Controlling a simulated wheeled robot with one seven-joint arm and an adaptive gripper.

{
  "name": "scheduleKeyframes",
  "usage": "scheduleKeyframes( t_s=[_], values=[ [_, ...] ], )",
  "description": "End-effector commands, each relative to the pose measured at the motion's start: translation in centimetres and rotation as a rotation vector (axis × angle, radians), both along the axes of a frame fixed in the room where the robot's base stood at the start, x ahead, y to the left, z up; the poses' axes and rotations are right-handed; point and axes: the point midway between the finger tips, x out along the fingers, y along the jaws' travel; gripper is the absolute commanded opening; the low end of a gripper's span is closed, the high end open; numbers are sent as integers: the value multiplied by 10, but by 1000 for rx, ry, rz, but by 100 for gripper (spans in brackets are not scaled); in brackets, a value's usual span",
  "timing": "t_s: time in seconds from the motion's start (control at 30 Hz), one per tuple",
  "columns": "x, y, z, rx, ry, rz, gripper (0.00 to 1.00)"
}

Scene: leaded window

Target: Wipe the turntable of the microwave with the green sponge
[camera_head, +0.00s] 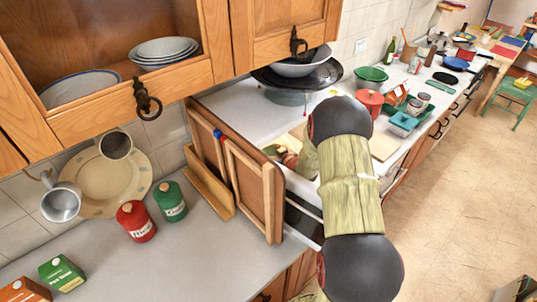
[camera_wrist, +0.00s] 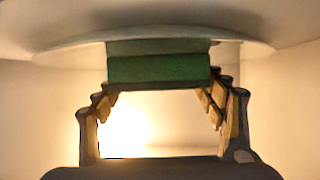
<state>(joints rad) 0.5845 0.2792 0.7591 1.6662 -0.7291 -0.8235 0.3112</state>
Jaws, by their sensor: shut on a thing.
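My gripper (camera_wrist: 160,88) shows in the wrist view, shut on the green sponge (camera_wrist: 160,69), which lies across between the fingertips. The turntable (camera_wrist: 75,52) is a pale round disc at the top of that view. The sponge overlaps its near edge in the picture; whether they touch I cannot tell. Pale walls of the lit microwave interior (camera_wrist: 285,110) surround my gripper.
A wooden door (camera_head: 254,190) stands left of my arm. A red jar (camera_head: 136,221) and a green jar (camera_head: 170,201) stand on the left counter. A black dish (camera_head: 297,76), a red pot (camera_head: 368,102) and a green bowl (camera_head: 370,78) are beyond my arm. The floor at right is mostly clear.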

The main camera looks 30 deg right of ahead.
Motion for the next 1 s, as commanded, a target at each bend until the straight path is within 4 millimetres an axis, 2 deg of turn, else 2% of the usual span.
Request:
scheduleKeyframes(
  t_s=[0.53, 0.77, 1.0],
  values=[
    [35, 4, -3, 0, 0, -1, 51],
    [32, 4, -1, 0, 0, -1, 51],
    [15, 1, 0, 1, 0, -1, 51]
  ],
)
